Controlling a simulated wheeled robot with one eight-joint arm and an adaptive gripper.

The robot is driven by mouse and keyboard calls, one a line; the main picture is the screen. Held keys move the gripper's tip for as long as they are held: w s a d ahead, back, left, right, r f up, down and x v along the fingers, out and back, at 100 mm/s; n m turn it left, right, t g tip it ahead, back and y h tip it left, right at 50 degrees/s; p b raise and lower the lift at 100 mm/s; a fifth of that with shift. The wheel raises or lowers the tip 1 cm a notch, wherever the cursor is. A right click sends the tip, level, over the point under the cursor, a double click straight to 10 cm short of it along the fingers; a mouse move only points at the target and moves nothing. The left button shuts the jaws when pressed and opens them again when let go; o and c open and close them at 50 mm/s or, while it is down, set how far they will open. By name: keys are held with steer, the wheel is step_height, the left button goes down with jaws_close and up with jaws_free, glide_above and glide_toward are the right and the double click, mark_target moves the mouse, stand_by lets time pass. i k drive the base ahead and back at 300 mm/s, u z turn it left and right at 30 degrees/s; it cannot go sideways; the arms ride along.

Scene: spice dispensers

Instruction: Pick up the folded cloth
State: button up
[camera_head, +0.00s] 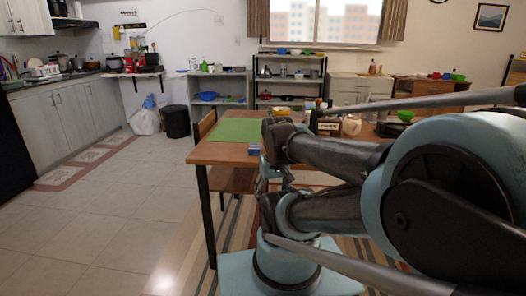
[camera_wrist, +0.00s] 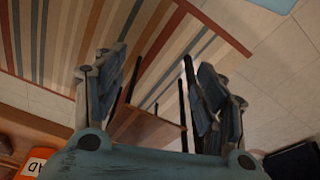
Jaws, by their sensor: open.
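No folded cloth can be made out for certain in either view. A flat green sheet (camera_head: 238,131) lies on the left end of the wooden table in the head view; I cannot tell whether it is a cloth or a mat. A small blue item (camera_head: 254,149) sits near the table's front edge. My gripper (camera_wrist: 158,92) is open and empty in the wrist view, its fingers wide apart above the striped rug and floor. In the head view my arm covers much of the table, and the gripper's fingers are not clear there.
The wooden table (camera_head: 205,154) has a chair (camera_head: 206,124) at its left. An orange container (camera_wrist: 36,161) shows at lower left in the wrist view. The tiled floor (camera_head: 110,210) at left is clear.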

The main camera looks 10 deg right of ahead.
mark_target(254, 149)
steer(key=u, duration=2.7)
steer(key=i, duration=0.8)
steer(key=z, duration=2.25)
